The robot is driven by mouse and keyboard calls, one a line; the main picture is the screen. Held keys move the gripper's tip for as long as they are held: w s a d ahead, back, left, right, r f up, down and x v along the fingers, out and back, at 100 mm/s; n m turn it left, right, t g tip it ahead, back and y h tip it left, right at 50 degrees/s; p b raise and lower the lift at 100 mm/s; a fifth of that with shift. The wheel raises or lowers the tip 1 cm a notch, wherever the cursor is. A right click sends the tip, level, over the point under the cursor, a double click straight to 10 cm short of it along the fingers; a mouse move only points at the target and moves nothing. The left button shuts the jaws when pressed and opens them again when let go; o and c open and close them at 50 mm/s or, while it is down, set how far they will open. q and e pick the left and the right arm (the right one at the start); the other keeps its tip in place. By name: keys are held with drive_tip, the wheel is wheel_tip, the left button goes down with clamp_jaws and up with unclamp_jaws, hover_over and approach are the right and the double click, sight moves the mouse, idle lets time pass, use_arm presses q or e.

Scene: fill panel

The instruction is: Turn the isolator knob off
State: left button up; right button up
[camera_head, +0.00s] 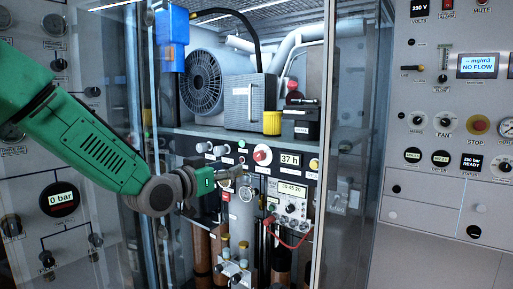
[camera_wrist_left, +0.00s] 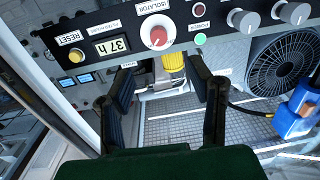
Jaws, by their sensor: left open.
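The isolator knob is a red knob (camera_head: 262,156) on the dark strip of the panel inside the open cabinet. In the left wrist view the knob (camera_wrist_left: 157,37) has a white face ring and sits beside an upside-down ISOLATOR label (camera_wrist_left: 155,6). My left gripper (camera_head: 243,180) reaches in from the left, below and left of the knob. In the left wrist view my gripper (camera_wrist_left: 160,72) is open, its two dark fingers spread apart with nothing between them, and the knob lies beyond their tips. My right gripper is not in view.
A 37 h display (camera_head: 290,160) sits right of the knob, and grey knobs (camera_head: 210,148) sit left. A glass door (camera_head: 345,150) stands right of the opening. A yellow container (camera_head: 272,123) and a fan (camera_head: 203,82) are on the shelf above. A red cable (camera_head: 290,240) hangs below.

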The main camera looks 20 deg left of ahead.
sight(257, 158)
use_arm(q)
drive_tip(key=p+x, duration=0.3)
drive_tip(key=x, duration=1.1)
drive_tip(key=shift+d, duration=0.1)
clamp_jaws()
